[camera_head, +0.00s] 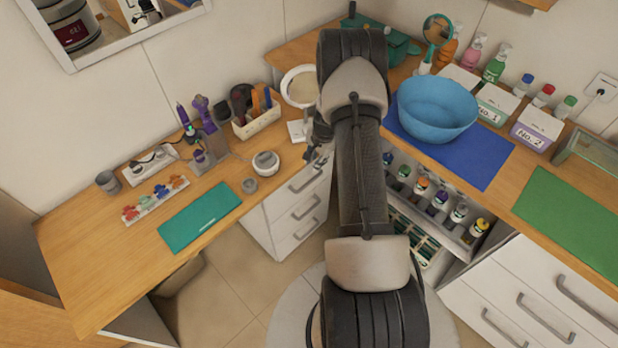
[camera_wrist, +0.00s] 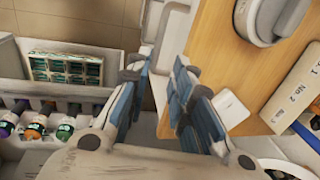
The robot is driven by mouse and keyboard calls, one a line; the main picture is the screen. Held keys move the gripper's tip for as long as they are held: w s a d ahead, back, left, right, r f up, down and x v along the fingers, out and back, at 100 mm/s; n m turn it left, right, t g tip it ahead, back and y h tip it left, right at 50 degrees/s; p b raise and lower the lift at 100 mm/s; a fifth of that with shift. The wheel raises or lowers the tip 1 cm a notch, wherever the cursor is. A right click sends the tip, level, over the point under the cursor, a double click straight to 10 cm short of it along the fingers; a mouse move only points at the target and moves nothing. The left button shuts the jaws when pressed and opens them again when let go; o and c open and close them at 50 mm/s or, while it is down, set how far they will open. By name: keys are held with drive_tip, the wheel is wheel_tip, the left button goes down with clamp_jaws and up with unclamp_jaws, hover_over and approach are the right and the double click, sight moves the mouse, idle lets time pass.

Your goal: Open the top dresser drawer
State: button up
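A white dresser (camera_head: 272,222) with three stacked drawers stands under the left wooden desk. Its top drawer has a grey bar handle (camera_head: 306,181) just below the desk edge. My gripper (camera_head: 317,155) is beside the desk edge, above and slightly right of that handle, partly hidden by my arm. In the wrist view, the two blue-padded fingers of my gripper (camera_wrist: 160,72) are apart with nothing between them. A pale handle-like bar (camera_wrist: 172,22) shows beyond the fingertips, beside the desk edge. The drawer looks shut.
A bottle rack (camera_head: 450,225) is right of my arm. A second white drawer unit (camera_head: 500,285) stands at lower right. Floor is open before the dresser.

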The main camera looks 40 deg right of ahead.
sight(309, 182)
drive_tip(key=w+f+b, duration=0.1)
drive_tip(key=f, duration=0.4)
drive_tip(key=w+f+b, duration=0.1)
drive_tip(key=f, duration=0.4)
drive_tip(key=w+f+b, duration=0.1)
drive_tip(key=f, duration=0.4)
drive_tip(key=shift+a, duration=0.15)
drive_tip(key=shift+s, duration=0.1)
clamp_jaws()
